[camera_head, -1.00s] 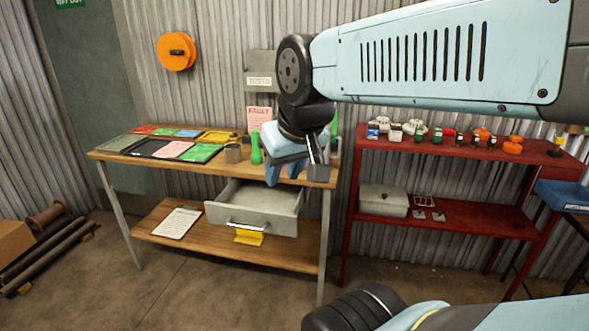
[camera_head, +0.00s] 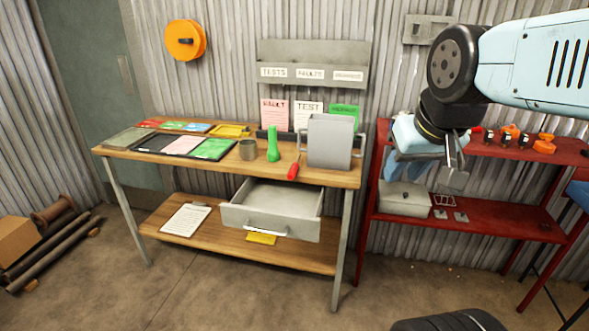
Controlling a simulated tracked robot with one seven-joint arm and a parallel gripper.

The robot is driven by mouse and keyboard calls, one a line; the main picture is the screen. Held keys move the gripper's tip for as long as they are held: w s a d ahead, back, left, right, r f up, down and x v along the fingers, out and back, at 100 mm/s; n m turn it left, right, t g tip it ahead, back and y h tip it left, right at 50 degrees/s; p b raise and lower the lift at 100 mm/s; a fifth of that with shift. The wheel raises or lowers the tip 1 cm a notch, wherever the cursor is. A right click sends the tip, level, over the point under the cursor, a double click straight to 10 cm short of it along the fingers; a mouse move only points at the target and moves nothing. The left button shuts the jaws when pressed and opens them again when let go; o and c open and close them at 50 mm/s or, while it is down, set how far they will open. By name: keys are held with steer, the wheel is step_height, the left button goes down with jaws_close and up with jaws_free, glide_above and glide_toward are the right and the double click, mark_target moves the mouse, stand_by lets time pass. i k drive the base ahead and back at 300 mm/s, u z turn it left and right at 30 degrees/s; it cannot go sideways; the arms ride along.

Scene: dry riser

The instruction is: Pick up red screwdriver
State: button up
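The red screwdriver (camera_head: 293,171) appears as a short red handle at the front edge of the wooden workbench top (camera_head: 230,165). It lies just left of a grey upright box (camera_head: 330,141) and right of a green torch-like object (camera_head: 272,146). Any shaft is hard to make out. My gripper (camera_head: 452,178) hangs to the right, in front of the red shelf and well apart from the screwdriver. Its fingers point down, and their gap is too small and partly hidden to judge.
An open grey drawer (camera_head: 268,213) juts out below the bench top. A grey cup (camera_head: 248,150) and coloured trays stand left of the green object. The red shelf unit (camera_head: 480,217) stands at right with a pale box (camera_head: 404,198).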

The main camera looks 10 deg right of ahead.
mark_target(294, 167)
steer(key=z, duration=0.1)
steer(key=i, duration=1)
steer(key=u, duration=0.1)
